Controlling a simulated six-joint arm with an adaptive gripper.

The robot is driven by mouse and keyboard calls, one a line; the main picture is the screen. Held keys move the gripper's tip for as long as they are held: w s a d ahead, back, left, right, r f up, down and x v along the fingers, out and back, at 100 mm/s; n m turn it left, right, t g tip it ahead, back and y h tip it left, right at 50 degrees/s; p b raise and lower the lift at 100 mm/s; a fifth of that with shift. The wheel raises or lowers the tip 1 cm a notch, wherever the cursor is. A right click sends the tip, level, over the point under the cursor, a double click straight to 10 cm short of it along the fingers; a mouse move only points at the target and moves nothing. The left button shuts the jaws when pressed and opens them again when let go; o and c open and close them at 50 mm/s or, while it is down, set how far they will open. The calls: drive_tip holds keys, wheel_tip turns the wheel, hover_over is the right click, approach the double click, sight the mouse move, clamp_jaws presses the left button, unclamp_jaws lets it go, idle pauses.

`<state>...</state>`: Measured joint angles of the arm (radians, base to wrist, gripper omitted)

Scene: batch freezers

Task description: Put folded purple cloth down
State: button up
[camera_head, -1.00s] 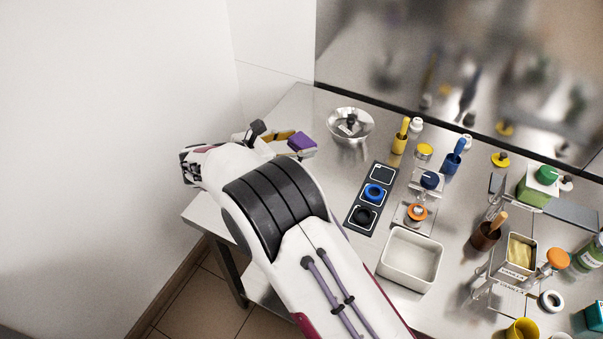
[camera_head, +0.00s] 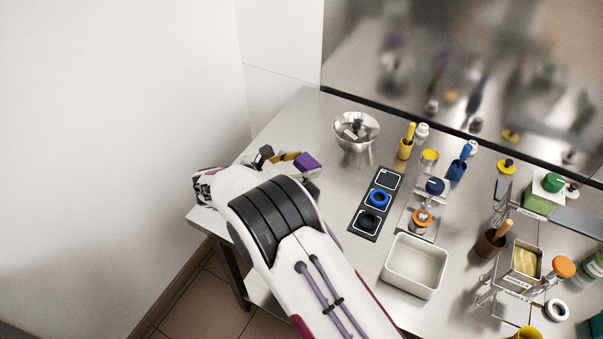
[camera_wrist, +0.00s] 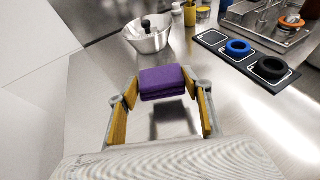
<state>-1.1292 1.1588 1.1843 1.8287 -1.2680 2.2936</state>
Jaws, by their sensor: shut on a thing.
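The folded purple cloth (camera_wrist: 162,83) is a small, flat, layered block between the fingertips of my gripper (camera_wrist: 161,90). In the wrist view the yellow-padded fingers stand on either side of it and are shut on it. Below it lies bare steel with a dark reflection or shadow, so the cloth seems held above the counter; the exact gap cannot be told. In the head view the cloth (camera_head: 308,162) shows at the end of my gripper (camera_head: 299,160), over the left part of the steel counter (camera_head: 330,180). My arm hides part of the counter there.
A steel bowl (camera_head: 356,130) stands behind the cloth. To the right lies a dark mat (camera_head: 364,226) with a blue ring (camera_head: 380,198) and a black ring (camera_head: 368,222). A white tub (camera_head: 415,265) stands farther right. Bare counter surrounds the cloth.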

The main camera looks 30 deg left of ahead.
sight(301, 172)
drive_tip(key=shift+f, duration=1.9)
drive_tip(key=o, duration=1.1)
drive_tip(key=shift+f, duration=0.1)
drive_tip(key=v, duration=1.2)
drive_tip(key=shift+d+r, duration=0.1)
drive_tip(key=shift+r, duration=0.15)
drive_tip(key=shift+w, duration=0.1)
